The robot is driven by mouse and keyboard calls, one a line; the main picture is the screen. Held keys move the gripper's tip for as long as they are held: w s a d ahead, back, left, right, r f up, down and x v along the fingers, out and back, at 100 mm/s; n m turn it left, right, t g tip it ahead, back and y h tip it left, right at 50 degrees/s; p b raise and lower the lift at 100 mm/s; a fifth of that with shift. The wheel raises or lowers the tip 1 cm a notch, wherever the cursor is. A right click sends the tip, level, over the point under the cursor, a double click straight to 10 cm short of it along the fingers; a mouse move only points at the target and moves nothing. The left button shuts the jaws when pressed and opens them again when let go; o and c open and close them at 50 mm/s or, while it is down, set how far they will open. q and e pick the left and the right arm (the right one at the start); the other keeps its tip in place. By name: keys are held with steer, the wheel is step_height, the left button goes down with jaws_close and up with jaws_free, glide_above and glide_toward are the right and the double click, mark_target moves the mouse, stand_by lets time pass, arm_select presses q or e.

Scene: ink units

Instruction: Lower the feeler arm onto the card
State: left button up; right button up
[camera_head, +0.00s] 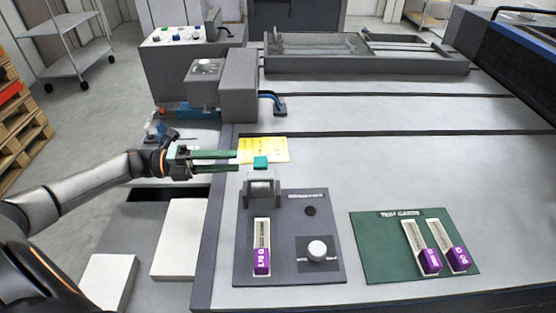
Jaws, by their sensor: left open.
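The feeler arm (262,188) is a grey hinged piece on a dark grey plate, with a teal grip (261,162) at its top. It looks raised. A card (262,240) with a white strip and a purple end lies on the plate in front of it, clear of the arm. My left gripper (237,161) is open and empty, its two green fingers pointing right, just left of the teal grip. Whether it touches the grip cannot be told, but a gap shows. My right gripper is not in view.
The dark plate (290,272) also bears a round white knob (317,250). A green mat (378,262) with two purple-ended cards lies right. A yellow label (275,148) lies behind the feeler arm. A grey box unit (238,85) stands behind left.

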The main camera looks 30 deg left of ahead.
mark_target(261, 181)
arm_select(q)
steer(key=p+x, duration=0.1)
steer(key=x, duration=1)
steer(key=shift+s, duration=0.15)
steer(key=shift+c, duration=0.3)
jaws_close()
stand_by(0.6)
